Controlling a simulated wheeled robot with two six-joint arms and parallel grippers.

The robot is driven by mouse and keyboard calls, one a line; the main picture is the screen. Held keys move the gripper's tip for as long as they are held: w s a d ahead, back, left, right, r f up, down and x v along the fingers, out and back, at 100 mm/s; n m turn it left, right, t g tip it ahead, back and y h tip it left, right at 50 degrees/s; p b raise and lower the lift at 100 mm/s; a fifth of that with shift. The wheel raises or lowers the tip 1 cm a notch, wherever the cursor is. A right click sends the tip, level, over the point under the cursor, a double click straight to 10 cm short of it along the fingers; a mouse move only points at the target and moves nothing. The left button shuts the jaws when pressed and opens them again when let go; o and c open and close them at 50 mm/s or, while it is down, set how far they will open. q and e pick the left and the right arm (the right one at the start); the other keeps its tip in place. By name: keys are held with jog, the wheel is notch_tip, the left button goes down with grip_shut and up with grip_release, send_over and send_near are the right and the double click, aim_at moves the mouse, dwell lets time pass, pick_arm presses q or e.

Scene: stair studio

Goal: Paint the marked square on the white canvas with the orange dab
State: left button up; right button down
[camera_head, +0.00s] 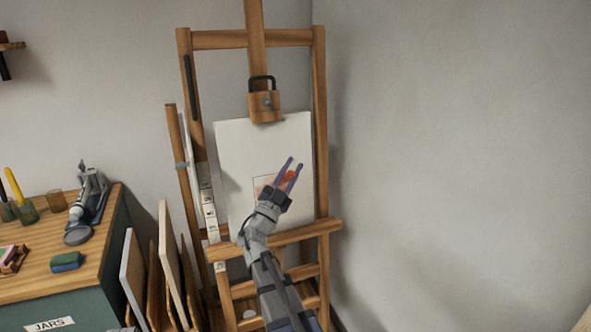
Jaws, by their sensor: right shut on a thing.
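The white canvas (238,150) stands on the wooden easel, held at its top by a wooden clamp. The marked square (257,181) is a thin outline low on the canvas, with a pinkish-orange patch inside it. My right gripper (293,172) is in front of the canvas, its purple-blue fingers pointing up over the square's right side. It is shut on the orange dab (289,178), which shows between the fingers. The gripper hides the square's lower right part. I cannot tell whether the dab touches the canvas. My left gripper is out of view.
The easel (320,100) has a ledge (325,228) below the canvas. Boards (132,270) lean between cabinet and easel. Bare wall fills the right.

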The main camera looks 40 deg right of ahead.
jog(key=shift+w+a, duration=0.1)
jog(key=shift+a, duration=0.05)
jog(key=shift+w+a, duration=0.15)
jog(key=shift+a, duration=1)
jog(key=shift+w+a, duration=0.3)
jog(key=shift+a, duration=0.6)
